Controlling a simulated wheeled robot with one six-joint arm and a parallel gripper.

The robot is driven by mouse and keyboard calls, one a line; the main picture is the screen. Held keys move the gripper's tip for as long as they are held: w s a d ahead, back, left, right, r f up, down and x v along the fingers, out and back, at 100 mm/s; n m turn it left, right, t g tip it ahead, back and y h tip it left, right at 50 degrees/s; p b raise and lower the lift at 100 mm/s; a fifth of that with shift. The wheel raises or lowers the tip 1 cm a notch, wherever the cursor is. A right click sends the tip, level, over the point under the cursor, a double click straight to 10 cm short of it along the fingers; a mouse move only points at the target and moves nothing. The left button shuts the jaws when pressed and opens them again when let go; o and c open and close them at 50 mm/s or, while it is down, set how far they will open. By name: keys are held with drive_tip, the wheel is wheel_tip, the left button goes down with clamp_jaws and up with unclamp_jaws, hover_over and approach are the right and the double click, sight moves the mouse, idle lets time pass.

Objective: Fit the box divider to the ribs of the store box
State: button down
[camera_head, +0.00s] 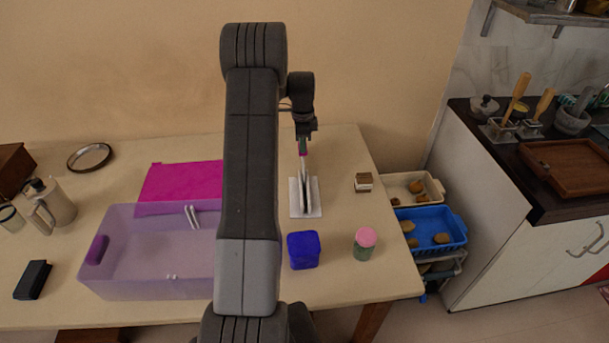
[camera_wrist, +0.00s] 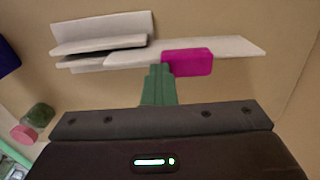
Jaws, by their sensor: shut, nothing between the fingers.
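The store box (camera_head: 115,272) is a see-through purple box at the left of the table. Two pairs of small white ribs (camera_head: 191,217) show on its walls; my arm hides its right end. The box divider (camera_head: 304,170) is a thin white panel with a magenta tab (camera_head: 303,149), standing upright in a white stand (camera_head: 313,209). The tab also shows in the wrist view (camera_wrist: 187,62), with the white divider edge (camera_wrist: 235,47) beside it. My gripper (camera_head: 304,137) is just above the divider. Its green fingers (camera_wrist: 160,70) are shut and empty, beside the tab; contact is unclear.
A magenta sheet (camera_head: 180,182) lies behind the store box. A blue container (camera_head: 303,250), a pink-lidded jar (camera_head: 364,243) and a small brown-and-white block (camera_head: 363,183) stand near the stand. A black case (camera_head: 33,280) and a jug (camera_head: 52,203) are at left.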

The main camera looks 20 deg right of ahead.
drive_tip(key=shift+r, duration=0.25)
idle(0.5)
drive_tip(key=c, duration=2.2)
unclamp_jaws()
drive_tip(key=c, duration=1.7)
unclamp_jaws()
drive_tip(key=shift+w, duration=0.1)
drive_tip(key=shift+r, duration=0.1)
wheel_tip(320, 180, up, 14)
drive_tip(key=b, duration=0.1)
drive_tip(key=shift+f, duration=0.2)
wheel_tip(320, 180, down, 14)
drive_tip(key=shift+r+p, duration=0.1)
drive_tip(key=shift+p, duration=0.55)
